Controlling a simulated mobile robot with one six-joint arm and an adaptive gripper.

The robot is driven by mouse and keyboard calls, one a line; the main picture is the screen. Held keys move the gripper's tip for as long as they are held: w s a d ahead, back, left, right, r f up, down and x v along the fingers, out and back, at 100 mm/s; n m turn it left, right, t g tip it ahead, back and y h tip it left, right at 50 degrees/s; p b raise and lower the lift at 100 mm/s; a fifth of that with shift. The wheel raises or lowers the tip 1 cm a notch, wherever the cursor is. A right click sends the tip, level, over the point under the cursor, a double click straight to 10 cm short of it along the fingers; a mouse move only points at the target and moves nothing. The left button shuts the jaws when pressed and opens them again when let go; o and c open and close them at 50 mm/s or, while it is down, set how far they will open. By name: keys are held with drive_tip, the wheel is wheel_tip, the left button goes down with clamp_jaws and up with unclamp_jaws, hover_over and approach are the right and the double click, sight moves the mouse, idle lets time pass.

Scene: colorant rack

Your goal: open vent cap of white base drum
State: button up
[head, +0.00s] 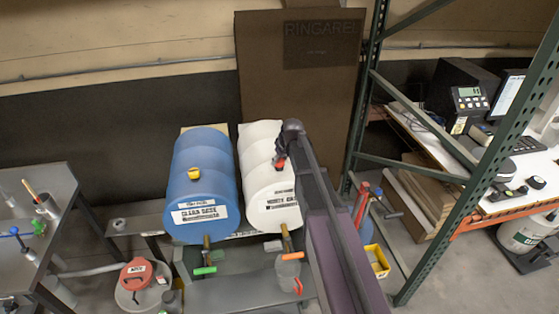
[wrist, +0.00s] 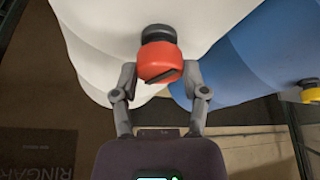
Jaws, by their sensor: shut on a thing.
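The white base drum (head: 268,183) lies on its side on a stand, right of the blue drum, with a label on its front end. Its red vent cap (wrist: 158,62) is on top of the drum, on a dark neck (wrist: 158,33). My gripper (wrist: 158,76) has its two fingers on either side of the red cap and is shut on it. In the head view my arm comes from the lower right, and the red cap (head: 280,162) shows just beside the gripper. The white drum (wrist: 90,35) fills the upper wrist view.
The blue drum (head: 203,165) with a yellow cap (head: 194,173) lies close on the left. Taps with green and orange handles hang below the drums. A green rack upright (head: 440,215) stands to the right.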

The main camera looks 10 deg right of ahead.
drive_tip(key=n+g+y, duration=0.1)
drive_tip(key=n, duration=0.3)
idle(0.4)
drive_tip(key=o, duration=1.2)
drive_tip(key=shift+c, duration=0.2)
drive_tip(key=shift+m, duration=0.3)
